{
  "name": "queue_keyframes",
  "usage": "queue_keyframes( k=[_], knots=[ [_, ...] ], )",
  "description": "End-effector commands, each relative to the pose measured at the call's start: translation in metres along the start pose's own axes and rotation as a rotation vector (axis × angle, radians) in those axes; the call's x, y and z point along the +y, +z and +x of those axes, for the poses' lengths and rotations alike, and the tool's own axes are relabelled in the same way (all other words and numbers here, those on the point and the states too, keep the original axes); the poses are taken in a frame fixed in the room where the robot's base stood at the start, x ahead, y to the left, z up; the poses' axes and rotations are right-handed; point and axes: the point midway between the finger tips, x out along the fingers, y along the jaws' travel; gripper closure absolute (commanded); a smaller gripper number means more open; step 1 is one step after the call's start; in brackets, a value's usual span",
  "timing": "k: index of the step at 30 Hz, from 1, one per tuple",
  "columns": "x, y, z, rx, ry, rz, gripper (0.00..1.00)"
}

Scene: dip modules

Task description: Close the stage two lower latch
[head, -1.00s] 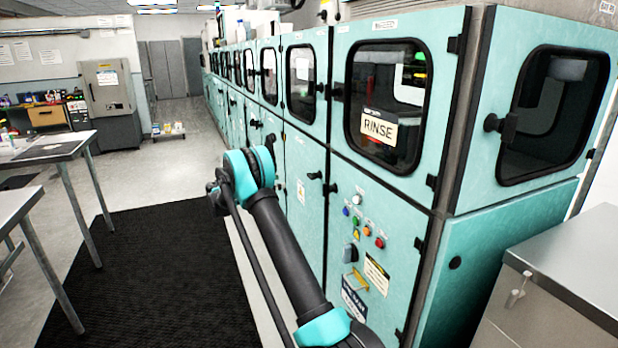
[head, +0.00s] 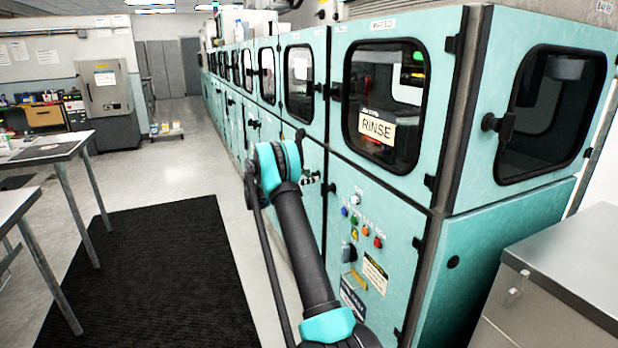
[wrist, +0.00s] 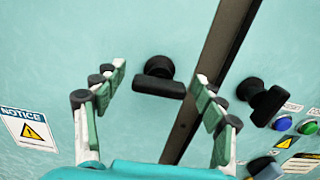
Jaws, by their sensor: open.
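In the wrist view, a black latch (wrist: 158,80) with a round base and a short crossbar handle sits on a teal lower door, left of a dark vertical seam. My gripper (wrist: 162,76) is open and empty, with one finger on each side of this latch; I cannot tell whether either touches it. A second black latch (wrist: 264,100) sits right of the seam, outside the right finger. No label shows which latch is the stage two one. In the head view, my arm hides most of the gripper and the latch area.
The row of teal cabinets (head: 400,230) runs away from me on the right, with a RINSE sign (head: 376,127) on one window. Coloured buttons (head: 364,229) sit on the near lower panel. A metal cabinet (head: 575,265) stands near right. The black mat (head: 150,275) is clear.

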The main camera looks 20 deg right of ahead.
Motion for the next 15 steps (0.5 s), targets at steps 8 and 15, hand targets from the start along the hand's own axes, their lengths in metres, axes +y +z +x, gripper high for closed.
queue_keyframes(
  k=[8, 15],
  knots=[
    [0.0001, 0.0000, 0.0008, 0.000, 0.000, 0.000, 0.32],
    [0.0001, 0.0000, 0.0007, 0.000, 0.000, 0.000, 0.62]
  ],
)
